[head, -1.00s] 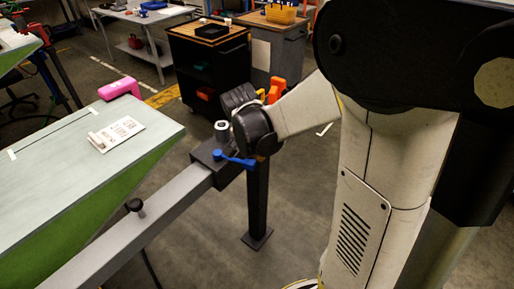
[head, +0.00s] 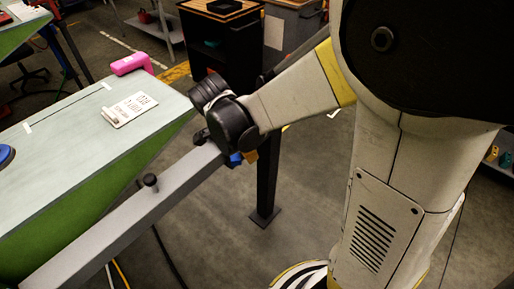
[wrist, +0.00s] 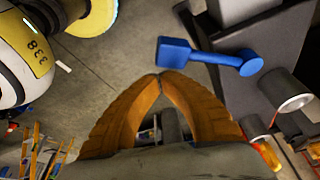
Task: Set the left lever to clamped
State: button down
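The blue lever (wrist: 215,56) shows in the wrist view, its square paddle end to the left and its round hub to the right, against the dark clamp block (wrist: 268,88). In the head view only a small part of the blue lever (head: 234,159) shows below my wrist. My gripper (wrist: 160,75) has two orange fingers with their tips together, just below the paddle in the picture. Nothing shows between the tips. Whether they touch the lever I cannot tell. In the head view my wrist hides most of the clamp.
A grey beam (head: 120,220) with a black knob (head: 150,181) runs to the clamp. The green-sided wing panel (head: 75,150) lies left of it, bearing a white card (head: 130,108) and a pink object (head: 131,64). A dark post (head: 266,180) stands on the floor.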

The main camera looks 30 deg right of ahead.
jog(key=shift+a, duration=0.45)
jog(key=shift+a, duration=0.15)
dwell(0.3)
notch_tip(320, 180, up, 10)
jog(key=d+p, duration=0.1)
jog(key=p, duration=0.2)
jog(key=shift+f, duration=0.25)
jog(key=shift+s, duration=0.1)
